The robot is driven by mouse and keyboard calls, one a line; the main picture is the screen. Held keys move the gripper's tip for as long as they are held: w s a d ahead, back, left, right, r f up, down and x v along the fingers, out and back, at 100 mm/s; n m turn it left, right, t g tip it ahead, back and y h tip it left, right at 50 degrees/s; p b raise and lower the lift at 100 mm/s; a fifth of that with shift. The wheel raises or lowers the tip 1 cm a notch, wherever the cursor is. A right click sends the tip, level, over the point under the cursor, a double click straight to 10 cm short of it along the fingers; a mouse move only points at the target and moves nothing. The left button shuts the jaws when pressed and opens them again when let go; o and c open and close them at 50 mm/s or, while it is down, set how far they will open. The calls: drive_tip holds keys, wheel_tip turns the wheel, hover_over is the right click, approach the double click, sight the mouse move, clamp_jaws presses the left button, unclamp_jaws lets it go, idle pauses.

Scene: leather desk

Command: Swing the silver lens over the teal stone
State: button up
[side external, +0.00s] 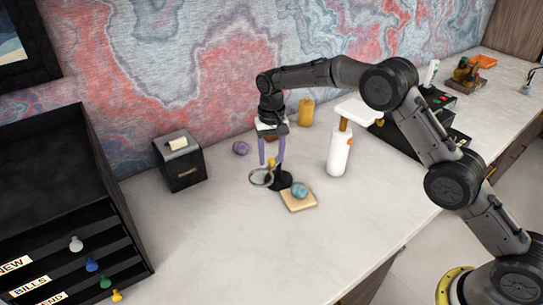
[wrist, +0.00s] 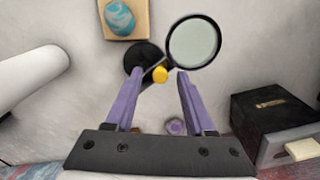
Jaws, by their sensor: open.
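The silver lens (side external: 261,177) is a round glass in a dark rim on a short arm from a black stand (side external: 282,181). In the wrist view the lens (wrist: 194,42) lies to the right of the stand base (wrist: 138,58). A yellow knob (wrist: 160,74) sits on the lens arm. The teal stone (side external: 299,190) rests on a tan board (side external: 297,204); in the wrist view the stone (wrist: 119,18) is at the top, apart from the lens. My gripper (side external: 271,163) is open, pointing down above the stand. Its purple fingers (wrist: 160,82) show on either side of the yellow knob.
A white bottle (side external: 339,153) stands right of the board. A black box (side external: 180,163), a purple stone (side external: 240,147) and a yellow candle (side external: 306,112) stand toward the wall. A black drawer unit (side external: 75,240) fills the left. The front of the desk is clear.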

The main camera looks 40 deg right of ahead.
drive_tip(key=shift+f, duration=0.2)
clamp_jaws()
idle(1.4)
